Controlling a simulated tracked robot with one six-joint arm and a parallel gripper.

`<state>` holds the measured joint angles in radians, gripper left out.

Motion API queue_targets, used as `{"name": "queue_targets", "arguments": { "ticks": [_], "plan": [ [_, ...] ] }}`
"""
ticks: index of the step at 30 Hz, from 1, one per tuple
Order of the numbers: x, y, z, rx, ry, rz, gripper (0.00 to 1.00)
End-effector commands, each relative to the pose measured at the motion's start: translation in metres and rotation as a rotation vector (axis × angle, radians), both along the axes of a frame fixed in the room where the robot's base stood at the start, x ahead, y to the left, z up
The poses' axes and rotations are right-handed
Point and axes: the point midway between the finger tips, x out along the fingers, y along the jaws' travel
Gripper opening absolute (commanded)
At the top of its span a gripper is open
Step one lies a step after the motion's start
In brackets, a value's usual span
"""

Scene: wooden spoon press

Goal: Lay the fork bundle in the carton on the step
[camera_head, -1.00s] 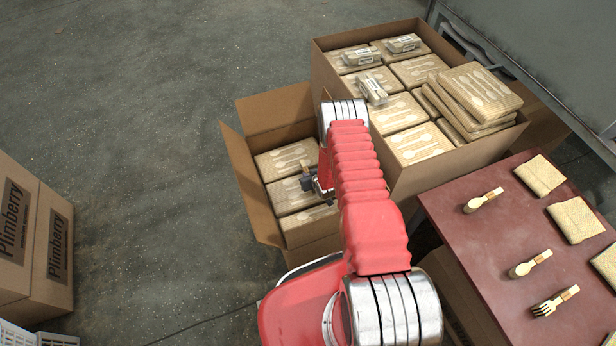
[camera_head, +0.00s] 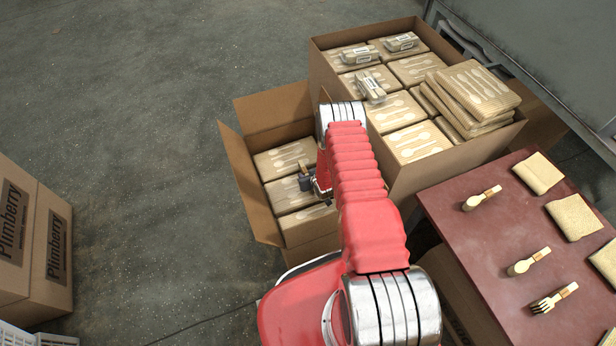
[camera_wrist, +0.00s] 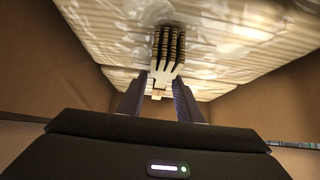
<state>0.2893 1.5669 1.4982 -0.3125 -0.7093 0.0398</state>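The fork bundle (camera_wrist: 168,48) is pale wood with dark gaps between its tines, which point away from my gripper (camera_wrist: 162,84). My gripper's two fingers stand on either side of its near end and appear shut on it. Packs with printed cutlery (camera_wrist: 225,30) lie just beyond the bundle; I cannot tell whether it touches them. In the head view my gripper (camera_head: 306,182) is inside the smaller open carton (camera_head: 232,180), over its right side, partly hidden by my arm. The step is not visible.
A larger carton (camera_head: 445,168) full of packs and several wrapped bundles stands behind right. A dark red table (camera_head: 450,215) at right holds another fork bundle (camera_head: 553,298), other cutlery and napkins. Closed cartons (camera_head: 30,255) stand at left. The floor between is clear.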

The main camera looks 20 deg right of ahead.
Motion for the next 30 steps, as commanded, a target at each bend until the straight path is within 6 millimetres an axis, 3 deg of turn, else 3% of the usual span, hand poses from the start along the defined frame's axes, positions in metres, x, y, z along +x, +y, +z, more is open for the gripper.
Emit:
{"name": "queue_targets", "arguments": {
  "ticks": [10,30],
  "plan": [
    [-0.015,0.0,0.017,0.0,0.0,0.0,0.32],
    [-0.074,0.0,0.076,0.0,0.0,0.0,0.32]
  ]
}}
